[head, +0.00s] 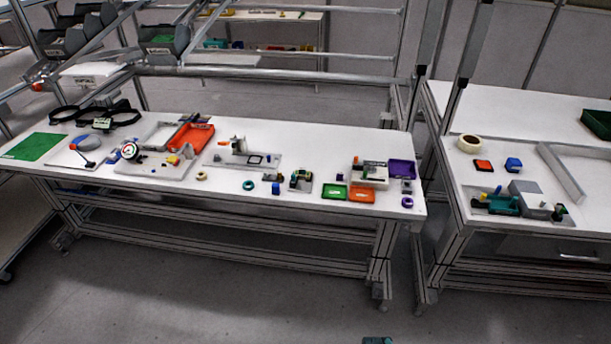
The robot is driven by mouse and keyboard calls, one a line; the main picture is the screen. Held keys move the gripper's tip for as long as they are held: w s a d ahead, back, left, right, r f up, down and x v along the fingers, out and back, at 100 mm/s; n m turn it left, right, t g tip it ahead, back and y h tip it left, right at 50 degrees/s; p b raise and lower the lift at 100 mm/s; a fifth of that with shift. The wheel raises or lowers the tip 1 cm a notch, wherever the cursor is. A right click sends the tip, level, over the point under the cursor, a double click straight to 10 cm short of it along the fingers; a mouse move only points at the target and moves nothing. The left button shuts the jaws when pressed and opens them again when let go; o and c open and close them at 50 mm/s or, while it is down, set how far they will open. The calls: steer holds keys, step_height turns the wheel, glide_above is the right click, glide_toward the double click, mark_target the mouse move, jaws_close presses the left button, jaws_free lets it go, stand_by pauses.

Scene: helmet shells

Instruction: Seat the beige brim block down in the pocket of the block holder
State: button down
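My gripper is not in view. A small beige piece (201,176) lies on the long white table, left of the middle near the front. It is too small to tell whether it is the beige brim block. Behind it to the right, a pale grey plate (215,158) carries an upright whitish part (238,145) and a dark-rimmed square (255,159). I cannot tell whether this square is the pocket of the block holder. No beige block is clearly seen seated in a pocket.
A second table (450,115) stands right, across a narrow gap. The floor in front (220,285) is largely clear.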

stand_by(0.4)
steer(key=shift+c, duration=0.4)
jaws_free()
